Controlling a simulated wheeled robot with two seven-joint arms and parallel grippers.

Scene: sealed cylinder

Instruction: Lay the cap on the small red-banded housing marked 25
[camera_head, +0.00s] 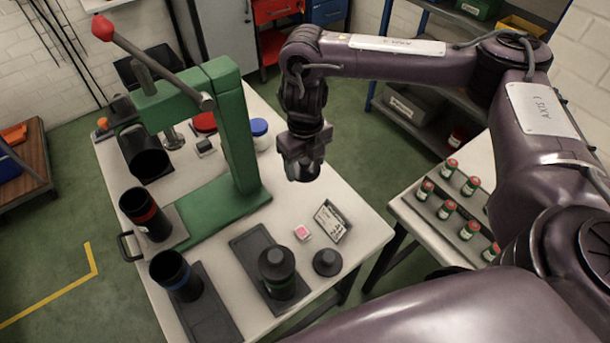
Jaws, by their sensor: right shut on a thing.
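The red-banded housing (145,213) is a dark, open-topped cylinder. It stands at the left side of the table by the green press's base; the mark 25 cannot be read. My right gripper (303,158) is above the table, right of the press column and well away from the housing. It is shut on a dark round piece (303,173), seemingly the cap, mostly hidden by the jaws. Another dark cap-like disc (327,262) lies at the table's right edge. My left gripper is not in view.
The green press (235,130) with its red-knobbed lever stands between gripper and housing. A blue-banded housing (176,275), a green-banded capped one (277,272) and another dark cylinder (146,158) stand around. A card (331,221) and pink block (302,232) are below the gripper.

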